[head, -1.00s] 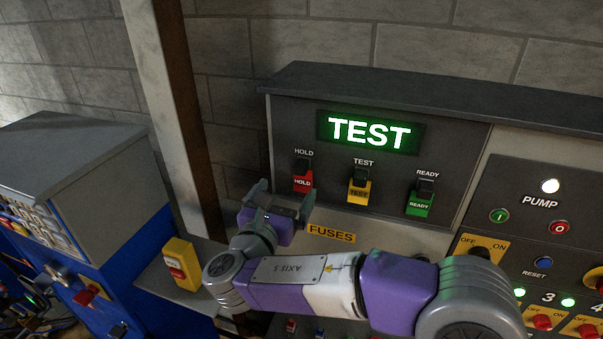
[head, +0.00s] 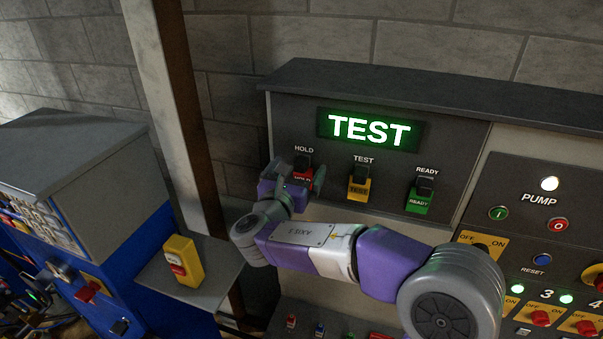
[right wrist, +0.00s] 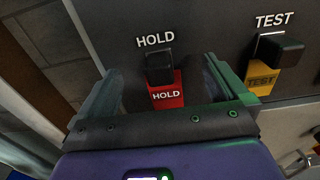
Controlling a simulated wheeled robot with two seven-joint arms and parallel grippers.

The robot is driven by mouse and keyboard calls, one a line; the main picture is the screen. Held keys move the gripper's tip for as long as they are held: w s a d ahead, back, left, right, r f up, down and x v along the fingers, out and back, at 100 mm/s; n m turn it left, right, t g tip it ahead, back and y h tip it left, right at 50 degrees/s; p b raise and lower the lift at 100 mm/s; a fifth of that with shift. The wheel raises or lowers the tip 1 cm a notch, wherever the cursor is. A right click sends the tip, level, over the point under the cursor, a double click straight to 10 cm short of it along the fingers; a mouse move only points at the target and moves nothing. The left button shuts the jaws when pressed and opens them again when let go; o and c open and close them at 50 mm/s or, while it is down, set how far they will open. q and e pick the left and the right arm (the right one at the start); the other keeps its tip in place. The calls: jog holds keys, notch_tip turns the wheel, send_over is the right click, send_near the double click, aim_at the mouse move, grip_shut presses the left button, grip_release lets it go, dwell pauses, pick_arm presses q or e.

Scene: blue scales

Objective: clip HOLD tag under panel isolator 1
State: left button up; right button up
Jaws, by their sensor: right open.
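The red HOLD tag (right wrist: 167,93) hangs from a black clip or hook (right wrist: 159,67) under the HOLD label on the dark panel. In the head view the HOLD tag (head: 305,172) is partly hidden by my gripper. My right gripper (head: 298,172) is at the panel, open, with its fingers on either side of the tag. In the right wrist view the open gripper (right wrist: 168,88) has the tag between its fingers, with gaps to both. The panel isolator 1 cannot be made out for sure. My left gripper is not in view.
The yellow TEST tag (head: 359,188) and green READY tag (head: 419,200) hang to the right of HOLD. A lit TEST display (head: 369,129) is above. The pump panel (head: 545,230) is at right. A yellow box (head: 183,262) stands on a grey shelf (head: 215,285) at left.

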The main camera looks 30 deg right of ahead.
jog(key=shift+w+d, duration=0.35)
jog(key=shift+d, duration=0.05)
dwell(0.9)
jog(key=c, duration=1.9)
jog(key=shift+o, duration=0.2)
jog(key=v, duration=0.6)
jog(key=shift+f+b, duration=0.1)
jog(key=shift+b, duration=0.2)
